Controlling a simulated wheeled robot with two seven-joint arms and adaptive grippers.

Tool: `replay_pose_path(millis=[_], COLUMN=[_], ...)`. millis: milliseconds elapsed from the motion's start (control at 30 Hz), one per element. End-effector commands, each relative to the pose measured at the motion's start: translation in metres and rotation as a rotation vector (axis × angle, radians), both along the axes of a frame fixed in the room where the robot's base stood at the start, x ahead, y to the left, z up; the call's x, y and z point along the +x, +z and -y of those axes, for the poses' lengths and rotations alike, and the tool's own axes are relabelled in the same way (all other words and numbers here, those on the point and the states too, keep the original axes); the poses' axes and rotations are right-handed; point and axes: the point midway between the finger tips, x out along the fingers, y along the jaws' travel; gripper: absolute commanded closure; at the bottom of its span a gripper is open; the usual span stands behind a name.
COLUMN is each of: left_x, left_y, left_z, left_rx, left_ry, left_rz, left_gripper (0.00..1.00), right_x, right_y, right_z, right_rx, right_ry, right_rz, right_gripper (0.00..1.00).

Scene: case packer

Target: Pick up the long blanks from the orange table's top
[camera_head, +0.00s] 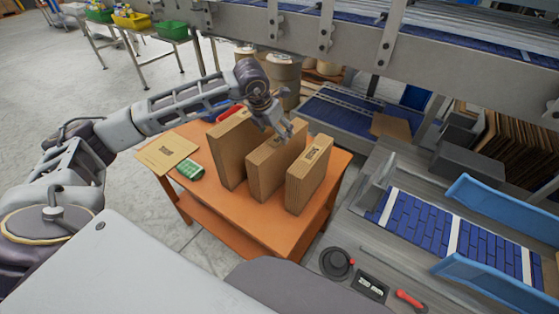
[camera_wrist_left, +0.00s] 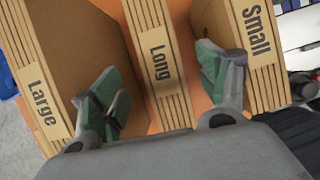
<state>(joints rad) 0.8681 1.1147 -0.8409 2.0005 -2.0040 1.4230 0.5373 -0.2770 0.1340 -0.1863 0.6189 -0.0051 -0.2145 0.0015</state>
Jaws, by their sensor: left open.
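The long blanks (camera_head: 266,178) stand upright as a brown cardboard bundle in the middle of three on the orange table (camera_head: 244,218). In the left wrist view their edge (camera_wrist_left: 158,58) carries the label "Long". My left gripper (camera_head: 283,129) is over the top of this bundle. It is open, with one green-padded finger on each side of the "Long" edge in the left wrist view (camera_wrist_left: 163,88). I cannot tell whether either pad touches the cardboard. My right gripper is not in view.
The large blanks (camera_head: 228,155) stand to the left and the small blanks (camera_head: 308,178) to the right, with narrow gaps between. A green object (camera_head: 189,170) and a flat cardboard sheet (camera_head: 167,152) lie at the table's left. A blue conveyor (camera_head: 420,225) runs at the right.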

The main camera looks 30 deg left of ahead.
Motion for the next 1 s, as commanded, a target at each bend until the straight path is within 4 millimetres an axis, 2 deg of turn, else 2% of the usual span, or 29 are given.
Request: replay_pose_path(millis=[233, 767, 1000], left_x=[0.009, 0.01, 0.011], left_y=[-0.021, -0.028, -0.051], left_z=[0.002, 0.002, 0.003], left_rx=[0.0, 0.0, 0.0], left_ry=[0.0, 0.001, 0.001], left_rz=[0.001, -0.001, -0.001], left_gripper=[0.25, 0.25, 0.25], right_x=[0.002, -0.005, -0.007], right_y=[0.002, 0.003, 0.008], right_z=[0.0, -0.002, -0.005], right_rx=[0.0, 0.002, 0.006], right_ry=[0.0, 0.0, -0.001], right_rz=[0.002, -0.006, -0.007], right_gripper=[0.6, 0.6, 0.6])
